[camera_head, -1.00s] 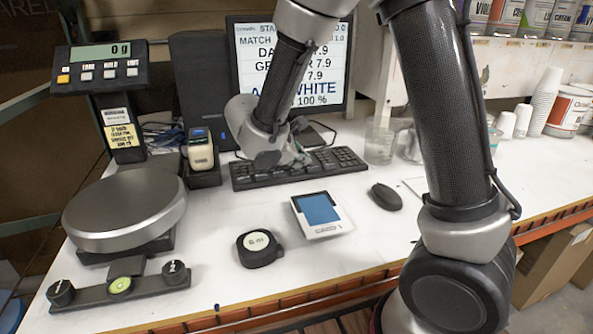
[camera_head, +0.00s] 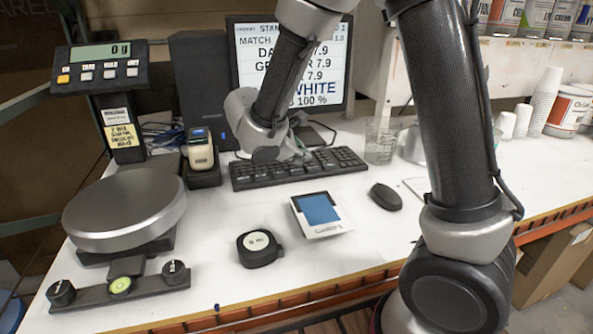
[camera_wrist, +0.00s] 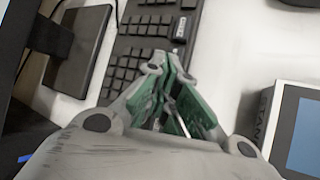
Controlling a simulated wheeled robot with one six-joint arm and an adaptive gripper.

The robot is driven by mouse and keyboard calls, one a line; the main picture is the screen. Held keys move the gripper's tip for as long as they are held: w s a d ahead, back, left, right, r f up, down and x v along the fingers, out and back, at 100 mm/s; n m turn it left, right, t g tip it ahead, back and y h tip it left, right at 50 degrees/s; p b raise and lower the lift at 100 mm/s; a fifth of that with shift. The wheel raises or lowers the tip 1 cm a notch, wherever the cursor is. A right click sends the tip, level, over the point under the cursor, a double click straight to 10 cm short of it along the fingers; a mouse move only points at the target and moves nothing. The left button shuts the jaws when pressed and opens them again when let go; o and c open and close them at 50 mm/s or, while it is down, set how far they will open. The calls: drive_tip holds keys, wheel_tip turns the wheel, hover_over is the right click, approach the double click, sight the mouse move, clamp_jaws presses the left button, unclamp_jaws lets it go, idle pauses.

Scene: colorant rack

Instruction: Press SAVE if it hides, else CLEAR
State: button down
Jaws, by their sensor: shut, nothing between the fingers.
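The monitor (camera_head: 255,45) stands at the back, with text showing MATCH, several 7.9 readings, WHITE and 100 %. My arm covers part of the lines. The black keyboard (camera_head: 335,159) lies in front of it and also fills the upper middle of the wrist view (camera_wrist: 122,73). My gripper (camera_wrist: 165,62) has its green-padded fingers shut and empty, over the keyboard; in the head view its fingers (camera_head: 303,149) are small near the keyboard's back edge. I cannot tell whether they touch a key. One key near the fingertips has a pale label that I cannot read. No SAVE or CLEAR label is legible.
A scale (camera_head: 125,208) with a 0 g display (camera_head: 100,52) stands left. A handheld device in a dock (camera_head: 200,152), a tape measure (camera_head: 258,248), a blue-screened device (camera_head: 320,213), a mouse (camera_head: 386,196) and a glass beaker (camera_head: 380,142) surround the keyboard.

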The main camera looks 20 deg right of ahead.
sight(300, 171)
drive_tip(key=shift+r, duration=2.5)
drive_tip(key=s+d+r+m+y, duration=0.2)
drive_tip(key=s+d+m, duration=0.2)
drive_tip(key=s, duration=0.4)
drive_tip(key=s+d+r+m+y, duration=0.3)
drive_tip(key=s+d+m, duration=0.2)
drive_tip(key=s, duration=0.4)
drive_tip(key=s+d+r+m+g+y, duration=0.1)
drive_tip(key=s+d+r+m+y, duration=0.1)
drive_tip(key=s+d+m, duration=0.3)
drive_tip(key=s+m, duration=0.2)
drive_tip(key=s, duration=0.2)
drive_tip(key=shift+d+r, duration=0.15)
